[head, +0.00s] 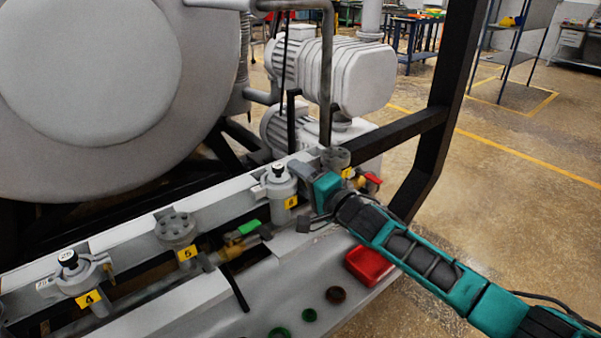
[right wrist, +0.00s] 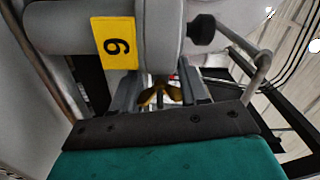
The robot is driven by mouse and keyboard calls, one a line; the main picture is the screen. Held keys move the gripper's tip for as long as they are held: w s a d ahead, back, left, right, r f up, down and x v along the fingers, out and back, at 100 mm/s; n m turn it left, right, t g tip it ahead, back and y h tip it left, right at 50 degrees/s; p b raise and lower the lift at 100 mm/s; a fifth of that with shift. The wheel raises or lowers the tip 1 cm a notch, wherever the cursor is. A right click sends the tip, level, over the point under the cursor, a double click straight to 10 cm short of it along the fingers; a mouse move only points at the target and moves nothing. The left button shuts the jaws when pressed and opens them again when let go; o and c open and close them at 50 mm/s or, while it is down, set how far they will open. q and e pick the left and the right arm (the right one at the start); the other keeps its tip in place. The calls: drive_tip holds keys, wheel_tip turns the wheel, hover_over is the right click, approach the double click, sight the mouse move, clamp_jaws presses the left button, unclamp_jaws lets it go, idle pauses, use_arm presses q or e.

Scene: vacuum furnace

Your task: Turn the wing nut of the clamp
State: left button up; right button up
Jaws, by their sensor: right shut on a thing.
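The brass wing nut (right wrist: 158,95) shows in the right wrist view, between the two grey fingers of my right gripper (right wrist: 157,88). The fingers are shut on it. The clamp (right wrist: 160,45) is a grey rounded body just beyond it, beside the yellow label 6. In the head view my right gripper (head: 300,170) reaches in from the right to the grey valve (head: 279,183) labelled 6. The wing nut is hidden there behind the hand. My left gripper is not in view.
Labelled fittings 4 (head: 82,275) and 5 (head: 176,230) stand along the grey rail. A green-handled valve (head: 240,232) lies before the rail. A red box (head: 369,266) sits on the ledge under my right arm. A black frame post (head: 447,110) rises behind the arm.

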idle(0.3)
drive_tip(key=o, duration=1.1)
drive_tip(key=shift+c, duration=0.2)
drive_tip(key=v, duration=1.3)
drive_tip(key=shift+p, duration=0.45)
drive_tip(key=shift+n, duration=0.3)
